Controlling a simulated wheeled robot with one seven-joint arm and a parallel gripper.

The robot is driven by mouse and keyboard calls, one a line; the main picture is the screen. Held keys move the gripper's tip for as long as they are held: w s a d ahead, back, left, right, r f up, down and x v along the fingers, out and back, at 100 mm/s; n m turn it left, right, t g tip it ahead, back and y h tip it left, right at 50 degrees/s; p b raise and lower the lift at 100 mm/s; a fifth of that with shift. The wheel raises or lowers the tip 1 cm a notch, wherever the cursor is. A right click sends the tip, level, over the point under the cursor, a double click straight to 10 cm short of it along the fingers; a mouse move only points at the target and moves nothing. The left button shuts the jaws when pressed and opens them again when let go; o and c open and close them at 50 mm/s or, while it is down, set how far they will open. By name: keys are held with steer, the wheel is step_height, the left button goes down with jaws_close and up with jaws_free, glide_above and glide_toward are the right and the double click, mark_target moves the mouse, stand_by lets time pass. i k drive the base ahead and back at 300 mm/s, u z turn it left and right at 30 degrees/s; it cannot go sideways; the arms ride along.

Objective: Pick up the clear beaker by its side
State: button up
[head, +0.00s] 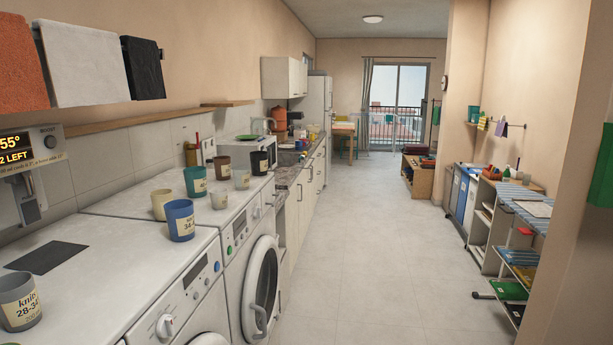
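Several beakers stand upright on the white washing machines at the left. My gripper is not in view.
The washing machine tops (130,240) form a surface along the left wall, with a dark flat pad (46,257) on the near one. A wall display unit (30,170) hangs at far left. The tiled floor (370,240) is clear; shelves (515,220) stand right.

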mark_target(240, 174)
steer(key=z, duration=0.55)
steer(key=i, duration=3.35)
steer(key=u, duration=4.7)
